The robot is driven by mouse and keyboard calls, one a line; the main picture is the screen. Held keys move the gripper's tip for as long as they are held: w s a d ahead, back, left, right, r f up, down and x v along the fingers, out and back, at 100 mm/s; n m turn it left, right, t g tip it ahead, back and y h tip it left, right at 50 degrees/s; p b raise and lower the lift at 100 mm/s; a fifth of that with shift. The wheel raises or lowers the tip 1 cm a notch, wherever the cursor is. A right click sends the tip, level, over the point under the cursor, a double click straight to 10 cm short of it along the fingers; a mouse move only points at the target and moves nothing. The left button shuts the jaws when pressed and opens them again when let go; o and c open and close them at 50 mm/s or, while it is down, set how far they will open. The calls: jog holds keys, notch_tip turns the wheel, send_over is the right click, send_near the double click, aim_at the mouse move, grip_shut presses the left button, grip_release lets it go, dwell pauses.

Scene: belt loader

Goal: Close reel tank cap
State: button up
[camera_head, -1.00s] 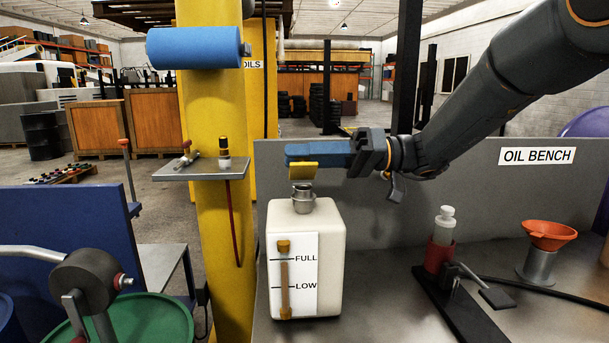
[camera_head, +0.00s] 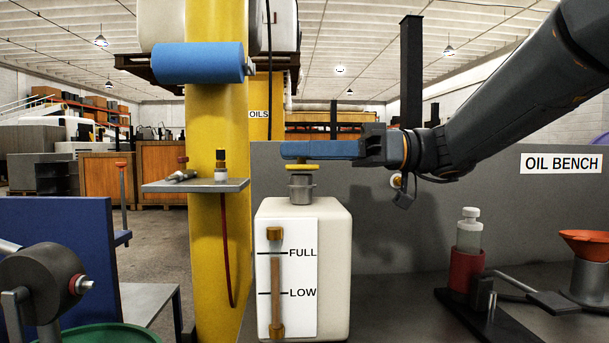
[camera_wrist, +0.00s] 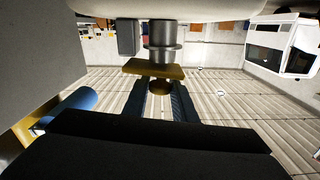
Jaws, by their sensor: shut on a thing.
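The reel tank (camera_head: 336,240), a white body with a FULL/LOW sight gauge (camera_head: 277,285), stands on the bench. Its grey metal neck (camera_head: 301,188) points up and also shows in the wrist view (camera_wrist: 162,38), which is upside down. The yellow cap (camera_head: 302,167) lies nearly level right above the neck's mouth, in line with it. I cannot tell whether it touches the rim.
A yellow post (camera_head: 215,120) with a blue roll (camera_head: 200,63) and a small grey shelf (camera_head: 195,186) stands left of the tank. A bottle in a red holder (camera_head: 466,275) and an orange funnel (camera_head: 588,244) stand to the right. A grey panel (camera_head: 400,220) backs the bench.

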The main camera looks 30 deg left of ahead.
jog(key=shift+s+d+f+n+b, duration=0.1)
jog(key=shift+f+n+b, duration=0.35)
jog(key=shift+b, duration=0.75)
jog(key=shift+s+r+n+b, duration=0.1)
jog(key=shift+n+b, duration=0.25)
jog(key=shift+b, duration=0.25)
jog(key=o, duration=1)
jog(key=shift+o, duration=0.2)
jog(key=shift+d, duration=0.1)
jog(key=v, duration=0.7)
jog(key=shift+d+p, duration=0.3)
jog(key=shift+r, duration=0.1)
